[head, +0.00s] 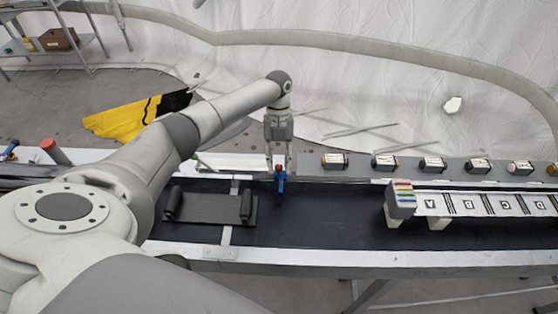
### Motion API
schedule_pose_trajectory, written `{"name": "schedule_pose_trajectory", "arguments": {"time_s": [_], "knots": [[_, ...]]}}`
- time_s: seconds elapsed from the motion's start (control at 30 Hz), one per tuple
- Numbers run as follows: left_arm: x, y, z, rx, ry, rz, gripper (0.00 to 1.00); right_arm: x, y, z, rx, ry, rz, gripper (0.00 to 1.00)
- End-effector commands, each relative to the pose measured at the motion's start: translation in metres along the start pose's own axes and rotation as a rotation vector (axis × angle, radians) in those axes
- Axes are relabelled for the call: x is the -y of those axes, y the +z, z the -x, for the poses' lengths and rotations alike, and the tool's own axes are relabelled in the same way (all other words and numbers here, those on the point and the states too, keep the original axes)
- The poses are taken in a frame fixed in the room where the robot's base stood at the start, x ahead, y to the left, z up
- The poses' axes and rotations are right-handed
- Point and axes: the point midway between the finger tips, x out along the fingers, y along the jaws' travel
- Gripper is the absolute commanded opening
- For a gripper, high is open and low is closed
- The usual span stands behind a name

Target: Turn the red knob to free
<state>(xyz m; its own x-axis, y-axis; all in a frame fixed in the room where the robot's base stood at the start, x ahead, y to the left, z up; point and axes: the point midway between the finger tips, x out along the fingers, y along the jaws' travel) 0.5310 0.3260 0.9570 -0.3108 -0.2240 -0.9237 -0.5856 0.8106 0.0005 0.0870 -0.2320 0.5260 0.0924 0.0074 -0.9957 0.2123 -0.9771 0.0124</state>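My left arm reaches in from the left, and my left gripper (279,152) points down at the rear edge of the black conveyor. Just below its fingertips is a small knob with a red part (280,169) and a blue handle (281,184) that points toward the front. It sits on a white mount at the belt's rear rim. The fingers are small here, and I cannot tell whether they touch the knob or how far apart they are. My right gripper is not in view.
The black belt (320,215) is mostly clear. A dark bracket (210,208) lies on its left part. A lettered white strip with a colour-striped block (400,198) is at the right. Several small boxed devices (334,161) line the rear ledge. Yellow-black cloth (125,120) lies behind.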

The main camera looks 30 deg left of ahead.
Motion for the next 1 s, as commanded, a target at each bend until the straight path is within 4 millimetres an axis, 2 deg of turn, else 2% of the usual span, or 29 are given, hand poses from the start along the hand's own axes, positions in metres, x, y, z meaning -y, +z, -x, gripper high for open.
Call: {"name": "schedule_pose_trajectory", "arguments": {"time_s": [0.03,0.2,0.53,0.8,0.83,1.0], "knots": [[0.0001,0.0000,0.0002,0.000,0.000,0.000,0.20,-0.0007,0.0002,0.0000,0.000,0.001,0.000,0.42],[0.0000,0.0000,0.0003,0.000,0.000,0.000,0.00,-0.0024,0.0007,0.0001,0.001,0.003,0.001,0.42],[-0.0010,-0.0005,0.0016,0.001,-0.048,0.118,0.00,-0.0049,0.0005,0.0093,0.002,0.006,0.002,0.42],[-0.0006,0.0001,0.0011,0.001,-0.054,0.128,0.00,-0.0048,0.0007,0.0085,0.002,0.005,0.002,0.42],[-0.0006,0.0001,0.0011,0.001,-0.054,0.128,0.21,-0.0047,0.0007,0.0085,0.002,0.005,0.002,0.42],[-0.0006,0.0001,0.0010,0.001,-0.053,0.127,0.42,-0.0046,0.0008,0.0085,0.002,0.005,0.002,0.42]]}}
